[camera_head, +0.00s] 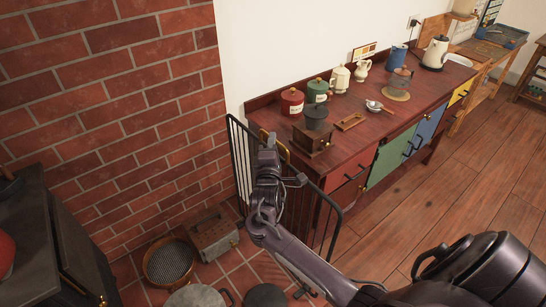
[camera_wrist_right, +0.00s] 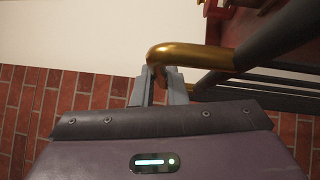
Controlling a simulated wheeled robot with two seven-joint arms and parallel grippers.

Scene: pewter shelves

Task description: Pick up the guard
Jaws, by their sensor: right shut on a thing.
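The guard (camera_head: 240,165) is a black frame of upright bars, standing at the near left end of the red wooden counter. Its panels fold around on both sides of my right arm, which hides part of it. My right gripper (camera_head: 268,142) is at the guard's top. In the right wrist view, the fingers (camera_wrist_right: 159,85) are shut on the guard's brass top piece (camera_wrist_right: 190,54), which joins dark rails running off to the right. My left gripper is not in view.
The counter (camera_head: 390,122) carries a wooden grinder (camera_head: 312,138), a red canister (camera_head: 292,100) and a green canister (camera_head: 318,90) close to the guard. A brick wall (camera_head: 110,110) is on the left. A round sieve (camera_head: 168,263) and a metal box (camera_head: 213,237) lie on the floor.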

